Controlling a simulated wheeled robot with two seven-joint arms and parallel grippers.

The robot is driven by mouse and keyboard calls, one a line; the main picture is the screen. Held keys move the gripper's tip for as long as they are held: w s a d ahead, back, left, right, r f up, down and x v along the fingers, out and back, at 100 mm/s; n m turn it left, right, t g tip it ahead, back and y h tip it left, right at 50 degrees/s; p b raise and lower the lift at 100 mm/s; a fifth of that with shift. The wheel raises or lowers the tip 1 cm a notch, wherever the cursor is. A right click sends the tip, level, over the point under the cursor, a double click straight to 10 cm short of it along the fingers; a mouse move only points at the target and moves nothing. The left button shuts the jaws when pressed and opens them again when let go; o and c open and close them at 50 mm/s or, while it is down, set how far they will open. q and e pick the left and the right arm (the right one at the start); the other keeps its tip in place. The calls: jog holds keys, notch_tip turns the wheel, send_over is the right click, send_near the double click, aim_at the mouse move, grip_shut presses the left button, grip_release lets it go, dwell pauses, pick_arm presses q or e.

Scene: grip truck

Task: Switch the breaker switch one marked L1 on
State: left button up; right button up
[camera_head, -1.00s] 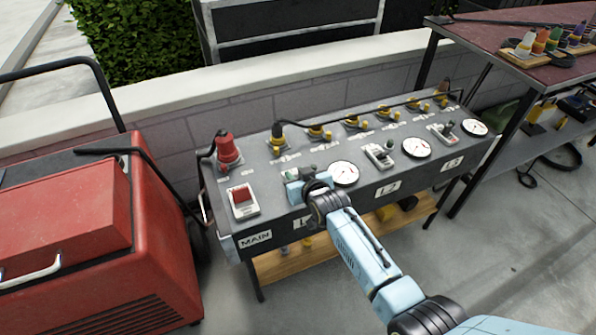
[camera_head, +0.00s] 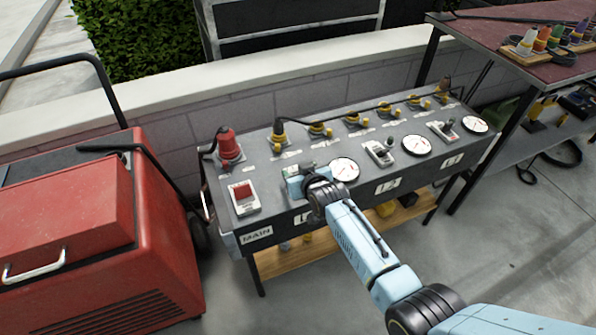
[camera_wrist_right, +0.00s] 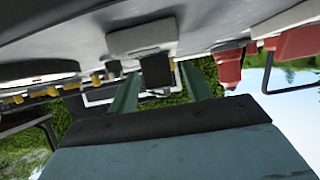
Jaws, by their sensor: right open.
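The dark breaker panel (camera_head: 262,213) stands at centre in the head view, with switches and dials on top. My right gripper (camera_head: 303,175) is over the L1 switch position, between the red MAIN switch (camera_head: 243,195) and the first dial (camera_head: 343,169). My arm and gripper hide most of the L1 switch and part of the L1 label (camera_head: 300,219). In the right wrist view, the gripper's two green fingers (camera_wrist_right: 160,93) are open. A black switch lever (camera_wrist_right: 157,70) on a grey plate (camera_wrist_right: 145,38) shows between them; contact is unclear. My left gripper is out of view.
The L2 switch (camera_head: 379,154) and L3 switch (camera_head: 443,132) sit further right on the panel. A red plug (camera_head: 228,147) and several yellow sockets line its back. A red machine (camera_head: 160,235) stands close at left, and a table (camera_head: 480,35) at right.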

jog(key=shift+s, duration=0.1)
jog(key=p+v, duration=0.1)
jog(key=v, duration=0.1)
jog(key=shift+s+d+r+p, duration=0.15)
jog(key=shift+s+r+p, duration=0.15)
jog(key=shift+p, duration=0.1)
jog(key=p+v, duration=0.1)
jog(key=v, duration=0.2)
jog(key=shift+p, duration=0.3)
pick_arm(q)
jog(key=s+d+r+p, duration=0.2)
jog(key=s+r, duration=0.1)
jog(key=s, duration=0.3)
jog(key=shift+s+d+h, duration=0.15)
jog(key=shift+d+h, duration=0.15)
pick_arm(e)
jog(key=v, duration=0.7)
jog(key=shift+s, duration=0.15)
jog(key=shift+d, duration=0.1)
